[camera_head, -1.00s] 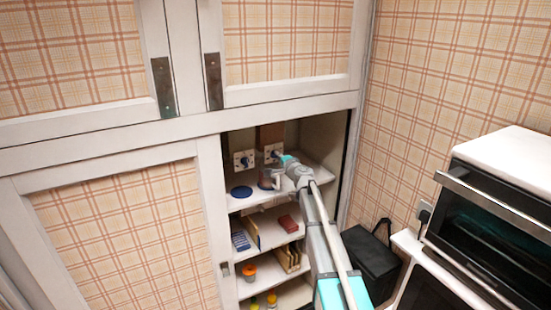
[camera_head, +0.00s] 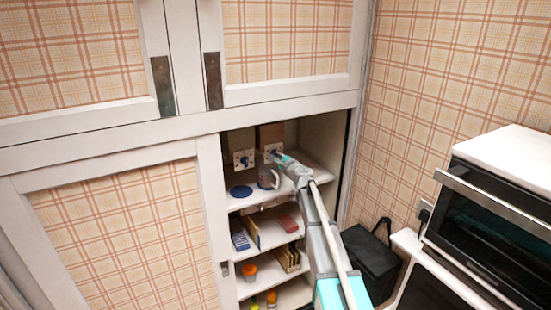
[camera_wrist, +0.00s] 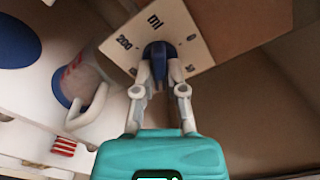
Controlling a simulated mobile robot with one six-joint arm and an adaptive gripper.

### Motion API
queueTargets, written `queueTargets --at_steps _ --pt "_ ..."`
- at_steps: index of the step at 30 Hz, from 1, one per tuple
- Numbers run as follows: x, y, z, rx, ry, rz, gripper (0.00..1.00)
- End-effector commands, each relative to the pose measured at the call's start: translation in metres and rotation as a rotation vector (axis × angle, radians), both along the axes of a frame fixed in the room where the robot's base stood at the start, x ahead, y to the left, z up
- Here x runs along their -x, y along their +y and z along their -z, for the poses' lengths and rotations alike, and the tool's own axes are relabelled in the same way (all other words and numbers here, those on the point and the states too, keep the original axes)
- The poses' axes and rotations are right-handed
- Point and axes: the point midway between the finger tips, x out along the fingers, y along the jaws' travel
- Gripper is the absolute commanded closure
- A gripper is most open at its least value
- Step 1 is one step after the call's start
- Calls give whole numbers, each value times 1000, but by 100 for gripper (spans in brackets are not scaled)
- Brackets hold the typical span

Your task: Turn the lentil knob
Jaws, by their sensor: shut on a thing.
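A blue knob (camera_wrist: 173,70) sits on a white dial plate (camera_wrist: 176,28) marked "ml", "200" and "0" in the wrist view. My gripper (camera_wrist: 164,70) is shut on this knob, one finger on each side. In the head view, my gripper (camera_head: 277,155) reaches the right of two white dial plates in the cupboard, and it hides part of that plate. The left dial plate (camera_head: 237,158) with its own blue knob (camera_head: 245,162) is beside it, untouched. No label naming the contents is readable.
A mug (camera_head: 268,177) stands on the shelf close below my gripper; its handle shows in the wrist view (camera_wrist: 92,110). A blue disc (camera_head: 241,192) lies to its left. Lower shelves hold small items. The cupboard's side walls are close. An oven (camera_head: 490,235) stands at right.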

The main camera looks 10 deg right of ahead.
Motion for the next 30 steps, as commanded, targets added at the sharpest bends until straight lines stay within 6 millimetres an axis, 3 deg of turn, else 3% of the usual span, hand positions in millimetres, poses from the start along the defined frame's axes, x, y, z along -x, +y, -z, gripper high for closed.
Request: queueTargets --at_steps 12,13,18,30 --pt "3 2 2 -1 3 -5 100" --pt "3 2 1 -1 3 -5 79" --pt "2 1 1 -3 3 -3 50" --pt "2 0 0 -6 2 -1 50"
